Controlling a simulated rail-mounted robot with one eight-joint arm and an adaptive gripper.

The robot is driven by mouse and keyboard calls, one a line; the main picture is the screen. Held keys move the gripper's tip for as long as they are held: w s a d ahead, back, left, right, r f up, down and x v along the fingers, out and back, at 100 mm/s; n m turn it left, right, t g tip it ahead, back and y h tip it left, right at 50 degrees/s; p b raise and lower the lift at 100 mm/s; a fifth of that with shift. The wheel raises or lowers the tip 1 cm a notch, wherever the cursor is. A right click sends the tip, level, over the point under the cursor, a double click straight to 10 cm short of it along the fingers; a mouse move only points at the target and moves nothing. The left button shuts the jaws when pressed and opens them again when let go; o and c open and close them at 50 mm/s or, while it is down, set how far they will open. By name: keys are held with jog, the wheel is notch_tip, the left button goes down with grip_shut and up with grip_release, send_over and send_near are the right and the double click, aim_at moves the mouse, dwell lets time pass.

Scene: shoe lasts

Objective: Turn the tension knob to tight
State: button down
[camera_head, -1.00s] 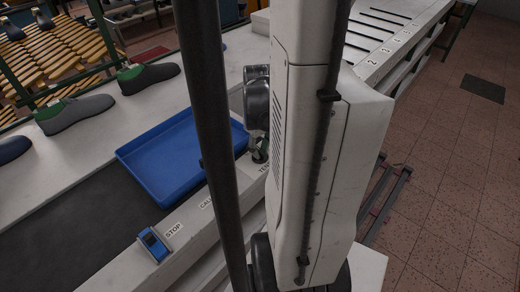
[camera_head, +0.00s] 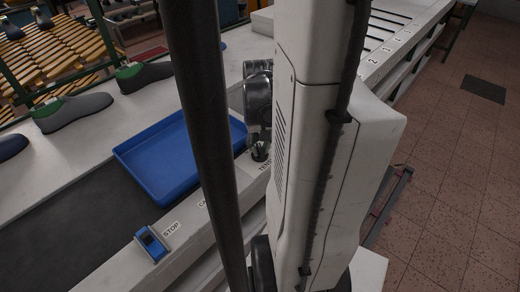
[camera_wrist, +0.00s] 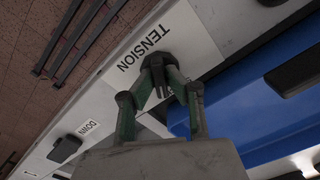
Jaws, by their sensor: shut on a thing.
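The black tension knob (camera_wrist: 155,57) sits beside a white label reading TENSION (camera_wrist: 146,47) in the wrist view. My gripper (camera_wrist: 161,70) has its green-sided fingers on both sides of the knob and is shut on it. The fingers cover much of the knob, and I cannot tell which setting it points to. In the head view my gripper (camera_head: 260,151) is at the front ledge next to the partly hidden label (camera_head: 265,163), and my arm blocks the area to the right.
A blue tray (camera_head: 128,157) lies just left of my gripper. A blue switch box (camera_head: 151,243) stands by the STOP label (camera_head: 171,229) along the ledge. Grey shoe lasts (camera_head: 72,112) stand at the back left. In the wrist view a dark button (camera_wrist: 64,149) sits by the DOWN label.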

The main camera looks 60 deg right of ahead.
jog(key=m+b, duration=0.1)
jog(key=m, duration=0.4)
jog(key=shift+m, duration=0.3)
jog(key=m+b, duration=0.1)
jog(key=m, duration=0.4)
jog(key=shift+m+b, duration=0.3)
jog(key=c, duration=1.8)
grip_release()
jog(key=shift+o, duration=0.2)
